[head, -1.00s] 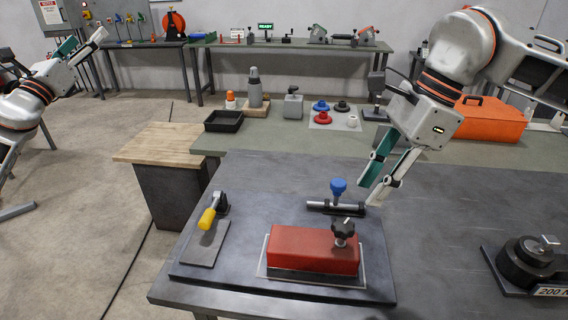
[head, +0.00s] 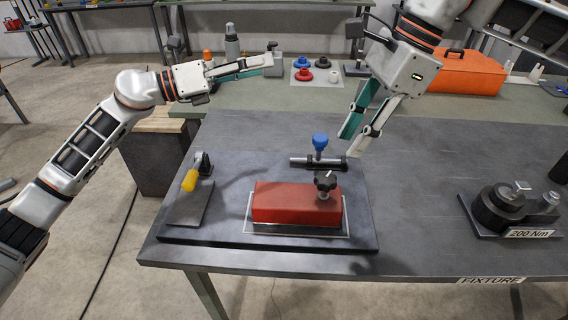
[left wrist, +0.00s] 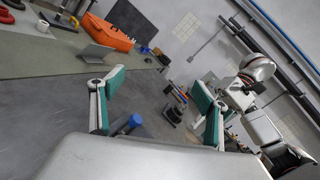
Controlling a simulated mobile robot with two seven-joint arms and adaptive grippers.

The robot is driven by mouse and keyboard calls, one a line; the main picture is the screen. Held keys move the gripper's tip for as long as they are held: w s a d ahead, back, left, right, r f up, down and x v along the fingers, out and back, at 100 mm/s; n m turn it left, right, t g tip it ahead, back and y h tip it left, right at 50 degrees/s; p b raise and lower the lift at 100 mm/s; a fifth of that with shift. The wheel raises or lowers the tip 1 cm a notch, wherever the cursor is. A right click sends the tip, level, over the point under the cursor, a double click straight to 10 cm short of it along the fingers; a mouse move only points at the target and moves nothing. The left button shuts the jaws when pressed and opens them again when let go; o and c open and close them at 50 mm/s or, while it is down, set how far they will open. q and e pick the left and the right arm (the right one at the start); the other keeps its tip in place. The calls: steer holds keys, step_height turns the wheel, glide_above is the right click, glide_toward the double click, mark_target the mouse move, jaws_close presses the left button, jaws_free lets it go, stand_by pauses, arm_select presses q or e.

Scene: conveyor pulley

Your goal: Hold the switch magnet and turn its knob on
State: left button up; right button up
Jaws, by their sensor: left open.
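The switch magnet is a red block (head: 285,203) with a black star knob (head: 325,184) on its right end. It lies on a light-edged plate on the dark fixture board. My left gripper (head: 268,65) is open and empty, well above and behind the magnet; its spread fingers also show in the left wrist view (left wrist: 157,105). My right gripper (head: 351,146) is open and empty, above and behind the knob, apart from it. The knob's on or off position cannot be read.
A blue knob (head: 320,141) on a black bar stands behind the magnet, close to my right gripper. A yellow-handled clamp (head: 190,180) is left of the magnet. A torque fixture (head: 510,207) sits at the right. The table between is clear.

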mark_target(284, 195)
arm_select(q)
steer(key=s+d+f+m+g+y, duration=0.2)
steer(key=s+d+f+m+g, duration=0.15)
steer(key=s+d+g, duration=0.55)
steer(key=s+d+f+m+g+y, duration=0.1)
steer(key=s+d+f+m+g, duration=0.25)
steer(key=s+d, duration=0.95)
steer(key=w+a+f+m+y, duration=0.1)
steer(key=w+a+t+y, duration=0.1)
steer(key=w+a, duration=0.1)
steer(key=w+a+f+m+t+y, duration=0.1)
steer(key=a+y, duration=0.1)
steer(key=shift+w+a+f+m, duration=0.25)
steer(key=shift+f+m, duration=0.05)
steer(key=a+f+y, duration=0.1)
steer(key=y, duration=0.1)
steer(key=s+a+f+m+y, duration=0.1)
steer(key=a+f+t+y, duration=0.1)
steer(key=y, duration=0.1)
steer(key=shift+s+y, duration=0.3)
steer(key=a+y, duration=0.1)
steer(key=a, duration=0.1)
steer(key=w+a+t+y, duration=0.1)
steer(key=a, duration=0.1)
steer(key=a+y, duration=0.2)
steer(key=shift+w+f+t, duration=0.2)
steer(key=shift+f+t, duration=0.15)
steer(key=shift+a, duration=0.15)
steer(key=shift+a+f, duration=0.1)
steer(key=shift+f, duration=3.8)
